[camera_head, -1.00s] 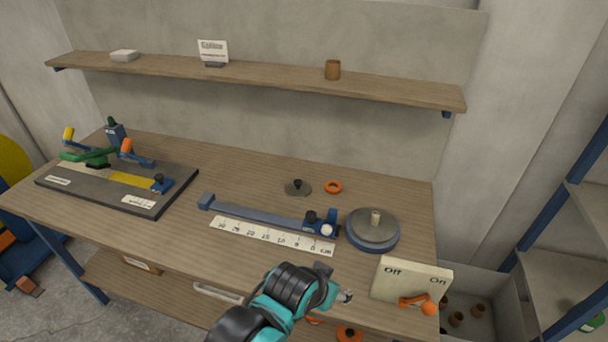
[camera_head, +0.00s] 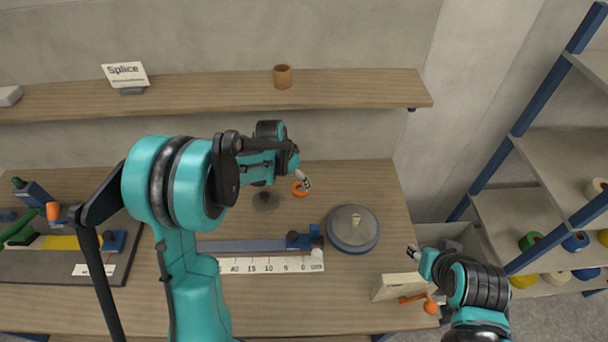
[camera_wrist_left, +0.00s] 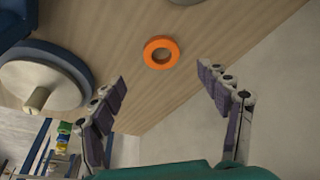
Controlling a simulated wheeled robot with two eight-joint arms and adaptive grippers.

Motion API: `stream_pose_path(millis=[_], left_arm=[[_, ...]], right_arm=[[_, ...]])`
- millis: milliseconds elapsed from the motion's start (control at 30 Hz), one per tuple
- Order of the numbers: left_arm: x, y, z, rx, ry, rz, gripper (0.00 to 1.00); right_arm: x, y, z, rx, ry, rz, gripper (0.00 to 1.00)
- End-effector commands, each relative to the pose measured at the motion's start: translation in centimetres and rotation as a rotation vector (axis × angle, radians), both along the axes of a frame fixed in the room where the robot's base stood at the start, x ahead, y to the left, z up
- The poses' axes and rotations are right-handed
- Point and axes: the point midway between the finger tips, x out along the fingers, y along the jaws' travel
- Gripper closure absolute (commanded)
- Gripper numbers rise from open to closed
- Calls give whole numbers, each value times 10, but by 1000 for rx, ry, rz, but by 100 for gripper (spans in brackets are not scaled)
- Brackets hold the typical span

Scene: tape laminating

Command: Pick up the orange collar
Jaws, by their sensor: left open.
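The orange collar (camera_head: 299,190) is a small ring lying flat on the wooden table near its back edge. In the left wrist view the collar (camera_wrist_left: 161,52) shows whole, beyond the fingertips and roughly midway between them. My left gripper (camera_head: 304,182) is just above and beside the collar in the head view. In the left wrist view my left gripper (camera_wrist_left: 162,80) has its fingers spread wide with nothing between them. My right gripper (camera_head: 413,252) is at the right, by the white switch board; its fingers are too small to read.
A grey disc with a knob (camera_head: 265,200) lies left of the collar. A round turntable with a peg (camera_head: 353,228) stands in front of it, beside a ruler (camera_head: 270,264). The Off/On board (camera_head: 392,287) is at the front right. A shelf (camera_head: 200,93) runs above.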

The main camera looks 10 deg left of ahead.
Motion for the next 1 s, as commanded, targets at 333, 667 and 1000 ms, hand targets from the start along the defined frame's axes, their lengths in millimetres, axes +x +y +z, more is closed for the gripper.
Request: stream_pose_path(millis=[333,667,1000], left_arm=[[10,-4,-35,0,4,-7,24],[20,-9,-78,0,3,-6,24],[20,-9,-78,0,3,-5,56]], right_arm=[[-1,0,-9,0,0,0,60],[0,0,-23,0,0,0,60],[0,0,-22,0,0,0,60]])
